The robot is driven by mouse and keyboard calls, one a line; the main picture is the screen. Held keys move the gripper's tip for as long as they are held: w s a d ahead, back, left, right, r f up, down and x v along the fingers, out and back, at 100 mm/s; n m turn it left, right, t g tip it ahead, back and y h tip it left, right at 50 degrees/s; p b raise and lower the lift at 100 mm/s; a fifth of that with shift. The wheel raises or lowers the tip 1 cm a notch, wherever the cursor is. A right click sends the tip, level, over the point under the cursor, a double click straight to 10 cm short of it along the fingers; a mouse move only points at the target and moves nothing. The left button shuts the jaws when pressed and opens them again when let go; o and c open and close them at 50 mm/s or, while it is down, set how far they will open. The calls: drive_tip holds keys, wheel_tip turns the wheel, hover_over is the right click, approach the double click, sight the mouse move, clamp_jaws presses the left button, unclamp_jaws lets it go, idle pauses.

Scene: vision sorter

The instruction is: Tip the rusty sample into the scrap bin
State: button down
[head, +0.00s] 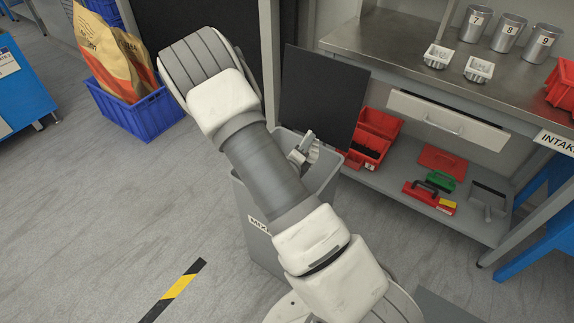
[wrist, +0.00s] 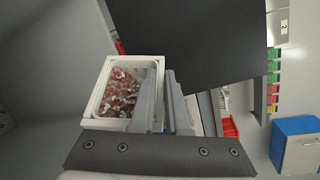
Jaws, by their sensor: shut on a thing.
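The rusty sample (wrist: 125,92) is a heap of reddish-brown and grey bits inside a white tray (wrist: 88,110) in the wrist view. My gripper (wrist: 165,95) is shut on the side wall of this tray. In the head view my gripper (head: 303,152) is over the mouth of a tall grey bin (head: 247,200), partly hidden by my arm. The bin's label is partly covered; only "MIX" shows. The bits still lie in the tray; I cannot tell its exact tilt.
A black panel (head: 322,95) stands upright behind the bin. A bench (head: 395,50) at right holds two white trays (head: 437,57) and metal cans (head: 507,32) numbered 7 to 9. Red bins (head: 378,125) sit on its shelf.

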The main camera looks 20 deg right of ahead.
drive_tip(key=shift+w+a+r+n+h+b, duration=0.1)
drive_tip(key=shift+w+a+n+b, duration=0.15)
drive_tip(key=shift+a, duration=0.2)
drive_tip(key=shift+w+a+r+n+h, duration=0.1)
drive_tip(key=shift+w+a+n, duration=0.1)
drive_tip(key=shift+a+n, duration=0.25)
drive_tip(key=shift+w+a+n+h+b, duration=0.1)
drive_tip(key=shift+w+a+n+b, duration=0.1)
drive_tip(key=shift+a, duration=0.3)
idle(0.4)
drive_tip(key=shift+w+a+r+n+t+h+p, duration=0.1)
drive_tip(key=shift+w+a+n+t+h+p, duration=0.3)
drive_tip(key=shift+n+p, duration=0.3)
idle(0.7)
drive_tip(key=shift+w+a+n+h+p, duration=0.25)
drive_tip(key=shift+a+n+p, duration=0.25)
drive_tip(key=shift+a+n, duration=0.5)
idle(1.0)
drive_tip(key=d+m+b, duration=0.1)
drive_tip(key=s+d+m+y+b, duration=0.1)
drive_tip(key=m, duration=0.1)
drive_tip(key=shift+s+d, duration=0.1)
drive_tip(key=shift+d, duration=0.3)
